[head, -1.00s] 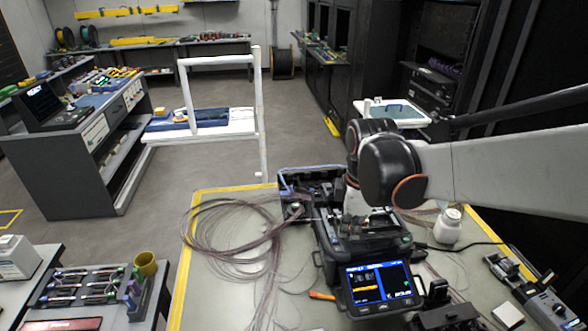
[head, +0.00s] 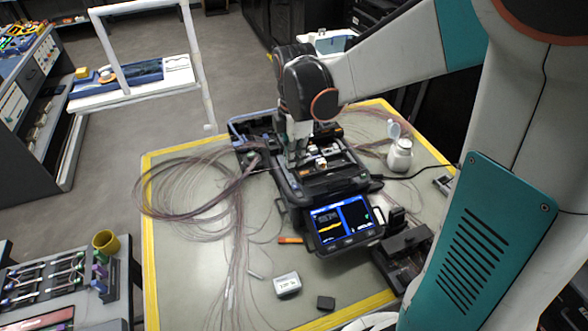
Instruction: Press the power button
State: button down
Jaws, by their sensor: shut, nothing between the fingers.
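The fusion splicer (head: 335,188) is a dark box-shaped device on the workbench. Its tilted screen panel (head: 343,222) faces the front, and the screen is lit blue with yellow and white marks. The power button is too small to make out. My gripper (head: 296,162) points down over the left rear part of the splicer, with its fingers together and nothing visible between them. Whether the fingertips touch the splicer cannot be told from this view. My wrist hides part of the area behind.
Loose fibre coils (head: 190,190) spread left of the splicer. A white bottle (head: 399,155) stands to its right, and a black device (head: 404,252) at front right. A small grey meter (head: 287,284) and an orange tool (head: 290,240) lie in front. My arm fills the right side.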

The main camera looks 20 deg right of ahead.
aim_at(299, 195)
notch_tip(299, 195, down, 13)
jog(key=b, duration=0.3)
jog(key=shift+b, duration=0.4)
